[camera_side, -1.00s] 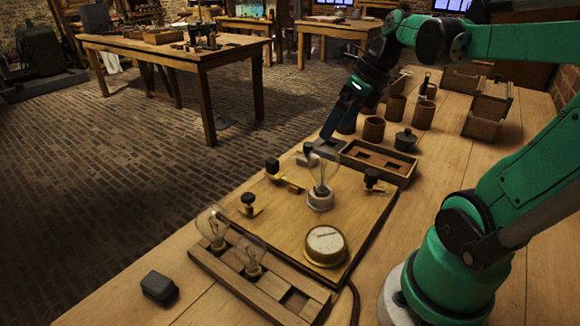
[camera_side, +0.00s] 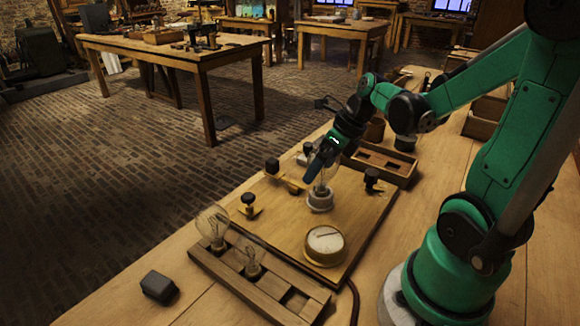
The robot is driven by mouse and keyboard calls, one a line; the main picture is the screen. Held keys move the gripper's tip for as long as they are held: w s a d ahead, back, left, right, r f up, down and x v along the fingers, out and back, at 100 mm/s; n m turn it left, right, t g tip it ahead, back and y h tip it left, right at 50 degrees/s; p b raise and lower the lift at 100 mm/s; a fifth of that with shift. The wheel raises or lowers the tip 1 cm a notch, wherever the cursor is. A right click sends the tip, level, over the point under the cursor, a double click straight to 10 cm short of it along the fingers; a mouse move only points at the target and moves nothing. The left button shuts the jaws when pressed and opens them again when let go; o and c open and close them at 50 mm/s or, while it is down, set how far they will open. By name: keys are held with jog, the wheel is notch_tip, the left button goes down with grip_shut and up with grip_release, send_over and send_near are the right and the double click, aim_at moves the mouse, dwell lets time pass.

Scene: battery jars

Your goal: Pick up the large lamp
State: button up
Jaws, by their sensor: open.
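A clear glass lamp (camera_side: 325,180) stands upright in a white round socket (camera_side: 320,200) on the wooden board (camera_side: 285,222). My gripper (camera_side: 312,178) points down at this lamp, its fingers open and overlapping the glass in the picture. I cannot tell whether the glass is between the fingers or touched by them. Two more clear lamps stand in the slotted wooden rack (camera_side: 215,272) at the front: a larger-globed lamp (camera_side: 212,226) at the left end and a smaller lamp (camera_side: 252,262) beside it. No label shows which lamp is the large one.
The board carries a round brass-rimmed gauge (camera_side: 325,245) and several black-knobbed brass clips, one at its right edge (camera_side: 372,180). A wooden compartment box (camera_side: 385,160) lies behind. A dark block (camera_side: 159,287) sits at front left. Bare tabletop lies right of the board.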

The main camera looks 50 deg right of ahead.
jog(key=c, duration=1.3)
jog(key=shift+r, duration=0.1)
